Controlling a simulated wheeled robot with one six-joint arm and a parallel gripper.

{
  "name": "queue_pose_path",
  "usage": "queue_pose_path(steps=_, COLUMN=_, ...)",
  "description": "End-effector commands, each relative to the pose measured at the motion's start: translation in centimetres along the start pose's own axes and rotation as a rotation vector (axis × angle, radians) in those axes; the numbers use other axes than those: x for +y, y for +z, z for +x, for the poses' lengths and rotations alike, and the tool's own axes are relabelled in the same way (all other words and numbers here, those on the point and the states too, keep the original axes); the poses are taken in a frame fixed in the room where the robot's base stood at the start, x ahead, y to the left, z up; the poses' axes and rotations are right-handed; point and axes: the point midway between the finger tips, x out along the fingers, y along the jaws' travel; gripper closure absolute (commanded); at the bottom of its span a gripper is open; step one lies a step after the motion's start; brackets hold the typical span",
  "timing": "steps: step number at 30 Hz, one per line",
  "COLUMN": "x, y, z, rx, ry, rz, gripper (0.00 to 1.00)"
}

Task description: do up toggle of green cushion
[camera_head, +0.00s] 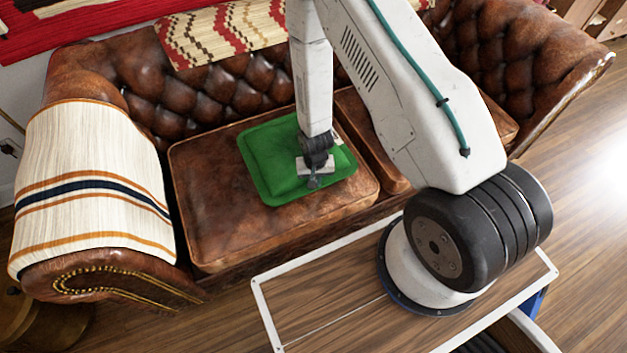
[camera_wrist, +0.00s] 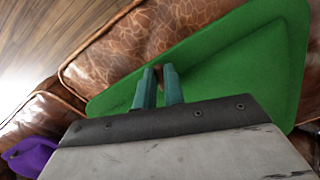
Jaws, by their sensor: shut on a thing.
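The green cushion (camera_head: 262,150) lies flat on the left seat of the brown leather sofa. In the wrist view the cushion (camera_wrist: 240,75) spreads behind and to the right of my fingers. My gripper (camera_head: 314,182) points down at the cushion's front part, right of its middle. In the wrist view my gripper (camera_wrist: 159,76) has its two teal fingers close together over the cushion's edge region. It is shut on a small brownish piece (camera_wrist: 158,72) between the fingertips, which appears to be the toggle. The fingers mostly hide it, and I cannot make out a loop.
The leather sofa seat (camera_head: 205,205) has free room left of the cushion. A striped throw (camera_head: 90,190) covers the left armrest, and a patterned blanket (camera_head: 225,35) hangs over the backrest. A purple thing (camera_wrist: 30,157) shows at the wrist view's lower left. Wooden floor (camera_head: 580,220) is clear at right.

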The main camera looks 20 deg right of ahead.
Motion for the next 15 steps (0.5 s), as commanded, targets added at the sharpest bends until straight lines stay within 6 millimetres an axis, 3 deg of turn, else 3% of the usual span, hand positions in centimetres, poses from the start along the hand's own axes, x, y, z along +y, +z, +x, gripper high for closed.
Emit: queue_pose_path(steps=15, x=0.18, y=-0.03, z=-0.01, rx=0.000, ry=0.000, rz=-0.314, gripper=1.00)
